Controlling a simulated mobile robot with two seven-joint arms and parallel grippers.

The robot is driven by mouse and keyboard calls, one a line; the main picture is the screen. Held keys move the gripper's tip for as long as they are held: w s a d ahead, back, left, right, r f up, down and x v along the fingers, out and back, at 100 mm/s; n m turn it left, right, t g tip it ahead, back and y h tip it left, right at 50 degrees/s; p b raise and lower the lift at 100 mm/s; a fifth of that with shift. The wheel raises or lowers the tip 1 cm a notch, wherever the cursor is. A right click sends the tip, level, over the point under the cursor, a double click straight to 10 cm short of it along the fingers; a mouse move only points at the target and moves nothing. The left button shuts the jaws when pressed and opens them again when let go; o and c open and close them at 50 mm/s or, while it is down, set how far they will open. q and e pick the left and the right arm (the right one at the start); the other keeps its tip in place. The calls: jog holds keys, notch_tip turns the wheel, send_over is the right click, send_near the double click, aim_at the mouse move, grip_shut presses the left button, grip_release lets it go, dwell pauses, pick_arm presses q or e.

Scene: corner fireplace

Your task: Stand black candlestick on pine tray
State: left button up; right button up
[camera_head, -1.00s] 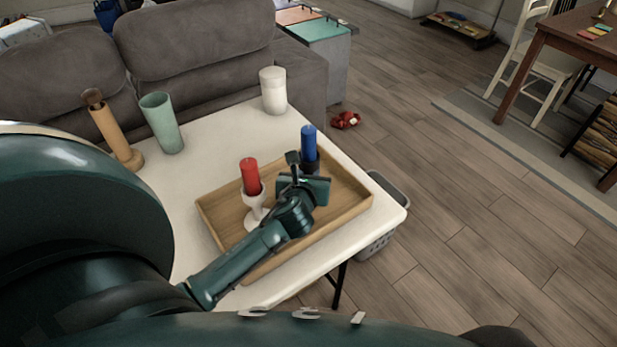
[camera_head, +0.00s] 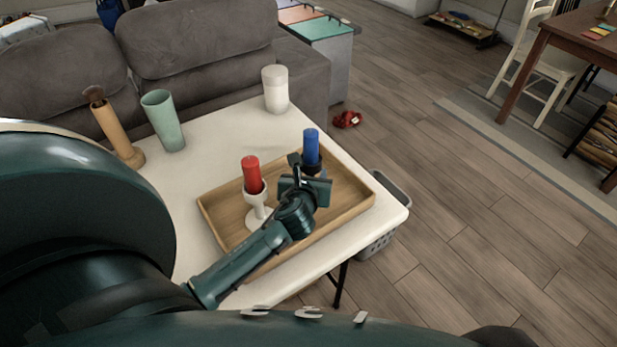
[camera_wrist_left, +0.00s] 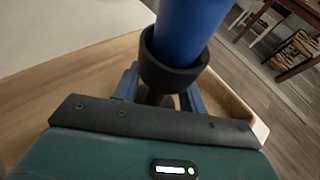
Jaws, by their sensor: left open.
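The black candlestick (camera_head: 316,168) with a blue candle (camera_head: 312,146) in its cup stands upright at the far side of the pine tray (camera_head: 349,212). My left gripper (camera_head: 307,178) is low over the tray, close in front of the candlestick. In the left wrist view, the candlestick's black cup (camera_wrist_left: 172,74) is near, with the blue candle (camera_wrist_left: 190,25) above it. The open fingers of my left gripper (camera_wrist_left: 160,92) lie on either side of the stem, below the cup. The candlestick's base is hidden. My right gripper is not in view.
A white candlestick (camera_head: 257,206) with a red candle (camera_head: 252,175) stands on the tray beside my left arm. A green cup (camera_head: 163,121), a wooden holder with a brush (camera_head: 117,130) and a white candle (camera_head: 275,89) stand on the white table (camera_head: 222,134).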

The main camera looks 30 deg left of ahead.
pick_arm(q)
jog(key=p+v, duration=0.1)
jog(key=v, duration=1.1)
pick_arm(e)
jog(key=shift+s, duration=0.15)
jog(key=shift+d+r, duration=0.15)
pick_arm(q)
jog(key=shift+s, duration=0.1)
